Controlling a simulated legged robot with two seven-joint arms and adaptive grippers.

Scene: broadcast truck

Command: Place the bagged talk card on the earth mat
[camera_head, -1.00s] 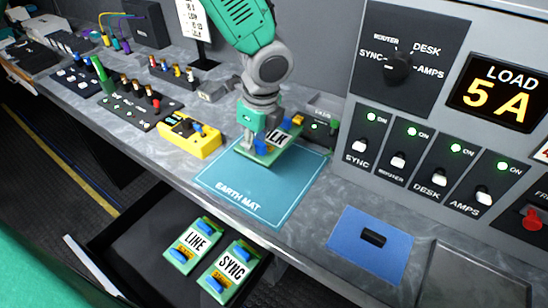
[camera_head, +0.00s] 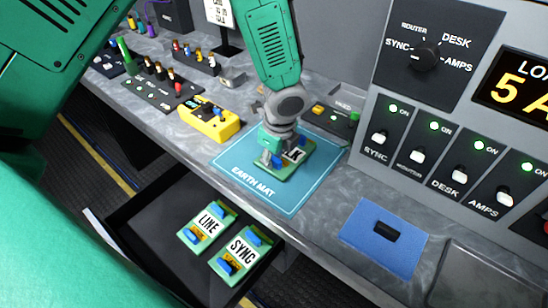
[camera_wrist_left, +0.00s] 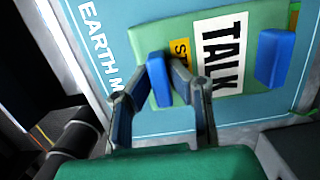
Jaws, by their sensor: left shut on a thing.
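The talk card (camera_head: 295,166) is a green board with a white TALK label and blue tabs. It lies flat over the blue earth mat (camera_head: 300,192), inside the mat's outline in the head view; whether it touches the mat is hard to tell. My left gripper (camera_head: 272,160) is shut on one blue tab of the card. In the left wrist view, the fingers (camera_wrist_left: 178,72) grip this tab beside the TALK label on the card (camera_wrist_left: 235,95), with the mat (camera_wrist_left: 90,45) behind. A bag around the card cannot be made out. My right gripper is not in view.
An open black drawer (camera_head: 150,215) below the counter holds the LINE card (camera_head: 208,226) and SYNC card (camera_head: 236,254). A yellow device (camera_head: 210,120) stands left of the mat, a blue pad (camera_head: 382,238) to its right. A switch panel (camera_head: 450,150) rises at right.

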